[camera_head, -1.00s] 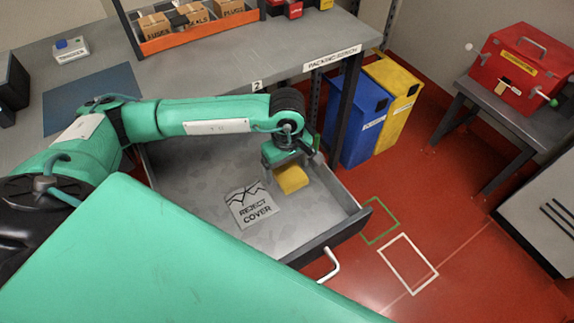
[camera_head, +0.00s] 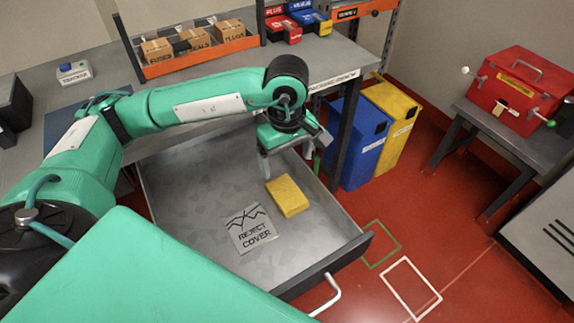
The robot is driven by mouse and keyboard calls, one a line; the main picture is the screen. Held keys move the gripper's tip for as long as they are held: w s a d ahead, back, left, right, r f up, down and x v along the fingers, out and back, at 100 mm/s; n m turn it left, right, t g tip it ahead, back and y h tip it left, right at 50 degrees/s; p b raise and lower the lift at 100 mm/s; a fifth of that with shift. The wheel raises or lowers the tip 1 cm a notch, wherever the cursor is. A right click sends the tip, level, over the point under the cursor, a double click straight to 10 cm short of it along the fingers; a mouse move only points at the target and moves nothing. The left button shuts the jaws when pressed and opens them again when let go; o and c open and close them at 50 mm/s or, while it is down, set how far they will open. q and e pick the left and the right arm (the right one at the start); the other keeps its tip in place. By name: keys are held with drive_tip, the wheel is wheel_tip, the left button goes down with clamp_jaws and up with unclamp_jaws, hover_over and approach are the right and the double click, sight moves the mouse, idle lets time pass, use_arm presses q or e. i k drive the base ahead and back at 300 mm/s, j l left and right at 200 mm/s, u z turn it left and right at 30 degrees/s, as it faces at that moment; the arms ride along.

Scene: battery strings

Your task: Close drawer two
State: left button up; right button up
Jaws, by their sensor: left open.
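The drawer (camera_head: 170,195) is pulled out from under the grey bench, its dark front panel (camera_head: 325,265) facing the lower right. A white bar handle (camera_head: 330,297) is on that front. Inside lie a grey plate marked "REJECT COVER" (camera_head: 250,229) and a yellow block (camera_head: 288,196). My right gripper is not in view.
A blue bin (camera_head: 357,142) and a yellow bin (camera_head: 395,125) stand right of the bench leg. A red case (camera_head: 522,90) sits on a side table at the right. Red floor with taped outlines (camera_head: 411,288) is clear beyond the drawer front.

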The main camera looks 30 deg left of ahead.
sight(189, 188)
drive_tip(key=k+j, duration=1.5)
drive_tip(key=k, duration=0.2)
